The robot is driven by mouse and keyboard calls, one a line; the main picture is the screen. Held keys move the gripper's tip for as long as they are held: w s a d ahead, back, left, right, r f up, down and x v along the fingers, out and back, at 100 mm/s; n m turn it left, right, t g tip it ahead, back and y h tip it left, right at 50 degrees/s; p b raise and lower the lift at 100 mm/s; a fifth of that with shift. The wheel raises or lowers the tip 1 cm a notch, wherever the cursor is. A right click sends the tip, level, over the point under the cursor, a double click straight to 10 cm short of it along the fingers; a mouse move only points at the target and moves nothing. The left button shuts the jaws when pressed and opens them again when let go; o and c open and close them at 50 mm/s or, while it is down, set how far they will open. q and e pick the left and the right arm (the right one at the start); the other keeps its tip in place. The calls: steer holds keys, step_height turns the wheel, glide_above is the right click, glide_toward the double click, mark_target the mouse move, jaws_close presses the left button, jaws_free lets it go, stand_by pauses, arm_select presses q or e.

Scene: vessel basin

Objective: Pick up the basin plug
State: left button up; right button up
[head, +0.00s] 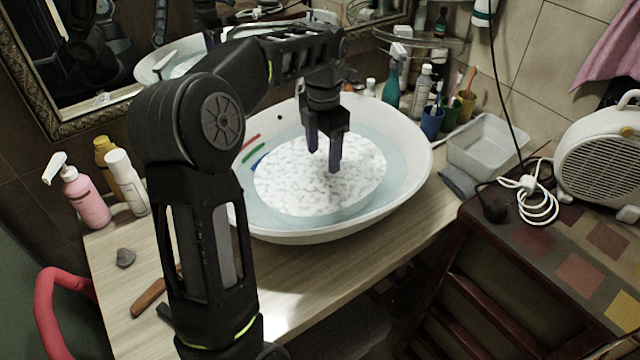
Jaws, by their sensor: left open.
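The white oval basin (415,172) stands on the wooden counter, holding water with a round patch of white, speckled foam (290,190) over its middle. I cannot make out a basin plug in the basin; the foam and my arm cover much of its bottom. My left gripper (323,155) points down over the foam, its two dark fingers apart with nothing seen between them. I cannot tell whether its tips touch the foam. My right gripper is not in view.
Bottles and cups (432,122) crowd behind the basin at right, beside a clear tray (485,145). A pink pump bottle (85,200) stands at left. A small grey object (125,258) lies on the counter. A white heater (605,155) and cable sit on the right cabinet.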

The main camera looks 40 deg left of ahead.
mark_target(321, 179)
arm_select(q)
steer(key=shift+f, duration=1.3)
step_height(321, 179, down, 5)
steer(key=shift+s+a+f+p, duration=0.1)
steer(key=shift+s+a+p, duration=0.05)
steer(key=shift+p, duration=0.55)
steer(key=shift+c, duration=0.2)
jaws_close()
